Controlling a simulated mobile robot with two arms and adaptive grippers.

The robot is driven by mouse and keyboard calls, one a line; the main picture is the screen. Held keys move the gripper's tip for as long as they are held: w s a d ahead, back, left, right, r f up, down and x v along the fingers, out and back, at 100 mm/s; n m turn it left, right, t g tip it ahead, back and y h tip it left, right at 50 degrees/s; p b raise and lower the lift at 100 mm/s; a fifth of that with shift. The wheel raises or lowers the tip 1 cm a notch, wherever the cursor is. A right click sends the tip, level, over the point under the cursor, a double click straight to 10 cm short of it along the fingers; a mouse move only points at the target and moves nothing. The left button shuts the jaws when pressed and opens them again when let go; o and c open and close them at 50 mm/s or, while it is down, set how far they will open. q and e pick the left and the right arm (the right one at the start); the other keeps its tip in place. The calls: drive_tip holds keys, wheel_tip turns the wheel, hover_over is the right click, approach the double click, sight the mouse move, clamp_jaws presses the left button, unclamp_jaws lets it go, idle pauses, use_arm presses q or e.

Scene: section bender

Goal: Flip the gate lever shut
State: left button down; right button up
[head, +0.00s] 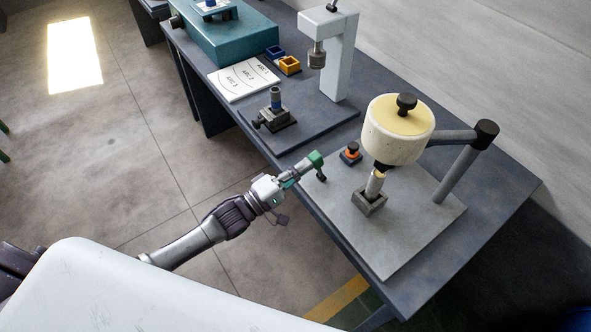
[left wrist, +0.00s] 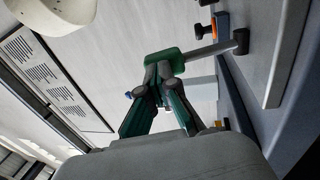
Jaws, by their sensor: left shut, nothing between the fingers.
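The gate lever seems to be the small bar with a green end (head: 316,158) and a dark knob-like end (head: 321,177), at the near edge of the light grey plate. In the left wrist view its green end (left wrist: 160,62) is just ahead of my fingertips, and a grey bar runs right to a dark post (left wrist: 241,41). My left gripper (head: 296,174) is shut and empty, its teal fingertips (left wrist: 163,80) at the green end. I cannot tell whether they touch it. My right gripper is not in view.
A cream roller (head: 393,145) on a grey arm stands over the grey plate (head: 405,240). A small blue-and-orange block (head: 350,153) with a black knob sits near the lever. A post-mounted tool (head: 340,60), a white chart (head: 243,80) and a teal machine (head: 222,40) stand farther back.

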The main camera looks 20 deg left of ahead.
sight(317, 155)
use_arm(q)
drive_tip(key=shift+g+y, duration=0.4)
drive_tip(key=shift+g, duration=0.1)
drive_tip(key=x, duration=0.2)
drive_tip(key=r+p+x, duration=0.1)
drive_tip(key=x, duration=0.1)
drive_tip(key=shift+w, duration=0.25)
drive_tip(key=shift+b+x, duration=0.6)
drive_tip(key=shift+x, duration=0.35)
drive_tip(key=shift+b+x, duration=0.55)
drive_tip(key=shift+x, duration=0.3)
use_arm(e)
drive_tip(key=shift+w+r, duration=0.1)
use_arm(q)
drive_tip(key=shift+s+d, duration=0.1)
drive_tip(key=shift+r, duration=0.15)
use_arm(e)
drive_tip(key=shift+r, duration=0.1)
